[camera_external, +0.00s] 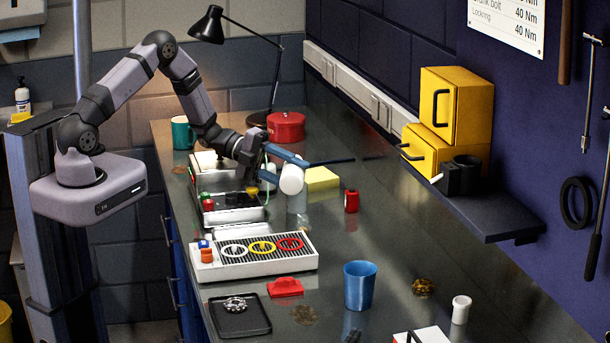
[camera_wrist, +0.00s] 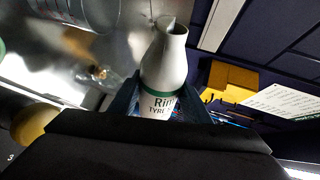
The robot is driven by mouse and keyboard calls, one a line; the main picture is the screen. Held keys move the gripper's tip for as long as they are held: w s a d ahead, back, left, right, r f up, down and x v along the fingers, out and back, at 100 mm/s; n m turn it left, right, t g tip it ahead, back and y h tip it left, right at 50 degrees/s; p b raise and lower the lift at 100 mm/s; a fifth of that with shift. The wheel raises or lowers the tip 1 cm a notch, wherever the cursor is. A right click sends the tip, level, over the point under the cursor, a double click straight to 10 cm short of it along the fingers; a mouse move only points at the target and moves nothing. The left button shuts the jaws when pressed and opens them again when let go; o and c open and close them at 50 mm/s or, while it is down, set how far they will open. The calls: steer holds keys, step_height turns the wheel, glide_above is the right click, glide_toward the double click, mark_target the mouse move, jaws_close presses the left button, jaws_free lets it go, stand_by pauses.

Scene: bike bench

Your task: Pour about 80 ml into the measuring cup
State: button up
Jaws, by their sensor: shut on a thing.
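My gripper (camera_external: 283,168) is shut on a white bottle (camera_external: 291,180) above the bench. In the wrist view, the bottle (camera_wrist: 163,62) sits between the blue fingers (camera_wrist: 160,104), with a green band and a partly readable label, "Rim… TYRE". Its open neck points away from the wrist. The bottle looks tipped, but its exact angle is unclear. A clear, faint vessel (camera_external: 297,208), probably the measuring cup, stands just below the bottle. A clear rounded vessel with marks (camera_wrist: 78,12) is cut off at the wrist view's upper left. Its liquid level cannot be read.
An open toolbox (camera_external: 238,212) lies left of the bottle, and a yellow block (camera_external: 322,179) and a red item (camera_external: 351,201) to the right. A white tray with coloured rings (camera_external: 262,262), a blue tumbler (camera_external: 360,287) and a white pot (camera_external: 461,309) stand nearer the camera.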

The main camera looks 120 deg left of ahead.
steer(key=shift+a+r+n+t+h+p, duration=0.3)
steer(key=shift+a+r+n+p, duration=0.1)
steer(key=shift+r+n+p, duration=0.2)
stand_by(1.6)
steer(key=shift+s+a+r+p, duration=0.1)
steer(key=shift+s+r+p, duration=0.05)
steer(key=shift+p, duration=0.15)
stand_by(0.6)
steer(key=f+m+b, duration=0.1)
steer(key=f+b, duration=0.1)
steer(key=shift+d+f+b, duration=0.1)
steer(key=shift+d+b, duration=0.1)
steer(key=shift+b, duration=0.2)
steer(key=shift+r+m+g+y, duration=0.4)
steer(key=shift+m, duration=0.1)
steer(key=shift+d+r, duration=0.1)
steer(key=shift+r, duration=0.05)
steer(key=shift+w+f+m+g+b, duration=0.2)
steer(key=shift+f+m+g+b, duration=0.1)
steer(key=shift+f+m+b, duration=0.25)
steer(key=shift+w+d+f+m+y+b, duration=0.15)
steer(key=shift+d+m+y+b, duration=0.25)
steer(key=shift+b, duration=0.5)
steer(key=shift+a+g, duration=0.15)
steer(key=shift+g, duration=0.15)
